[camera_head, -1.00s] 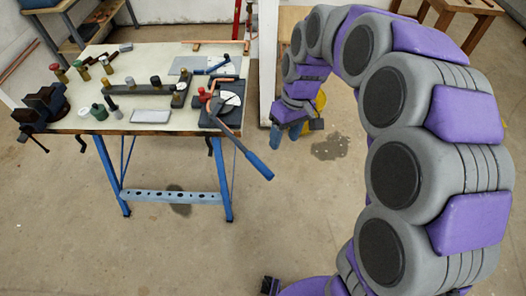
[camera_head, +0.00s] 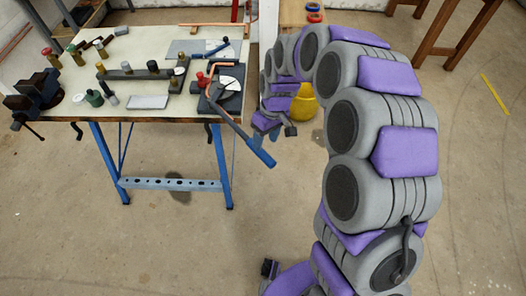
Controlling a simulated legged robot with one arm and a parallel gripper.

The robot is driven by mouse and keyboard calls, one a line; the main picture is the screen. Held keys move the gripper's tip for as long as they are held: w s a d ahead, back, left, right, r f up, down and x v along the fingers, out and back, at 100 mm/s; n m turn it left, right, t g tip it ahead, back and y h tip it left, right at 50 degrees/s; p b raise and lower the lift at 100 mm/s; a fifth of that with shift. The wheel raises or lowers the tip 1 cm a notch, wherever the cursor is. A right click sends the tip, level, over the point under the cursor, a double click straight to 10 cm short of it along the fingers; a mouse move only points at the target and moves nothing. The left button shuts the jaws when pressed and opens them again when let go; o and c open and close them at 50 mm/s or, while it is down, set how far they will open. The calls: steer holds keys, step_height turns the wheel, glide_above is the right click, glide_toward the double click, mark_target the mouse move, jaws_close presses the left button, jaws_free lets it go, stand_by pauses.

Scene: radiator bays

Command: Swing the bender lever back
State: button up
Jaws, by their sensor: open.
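The bender (camera_head: 222,97) sits at the right end of the workbench, a dark base with a white dial and a red knob. A copper pipe is in it. Its lever (camera_head: 261,153) points out past the bench's front right corner, down and to the right, and ends in a blue handle. My gripper (camera_head: 264,137) hangs from my arched purple and grey arm just beside the upper part of the blue handle. It is open.
The workbench (camera_head: 60,104) carries a vise (camera_head: 36,92) at left, a dark bar fixture (camera_head: 140,73), several small fittings and a grey block (camera_head: 148,102). A yellow object (camera_head: 304,104) stands behind my gripper. The floor in front is clear.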

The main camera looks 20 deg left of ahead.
mark_target(263, 152)
steer(key=f, duration=0.4)
steer(key=shift+s+a+f+b, duration=0.2)
steer(key=shift+s+f+b, duration=0.1)
steer(key=shift+s+b, duration=0.05)
steer(key=shift+s+d+f, duration=0.15)
steer(key=shift+d+f, duration=0.1)
steer(key=shift+f, duration=0.45)
steer(key=shift+a, duration=0.15)
steer(key=shift+a, duration=0.1)
steer(key=shift+a+f, duration=0.1)
steer(key=shift+c, duration=1.4)
jaws_close()
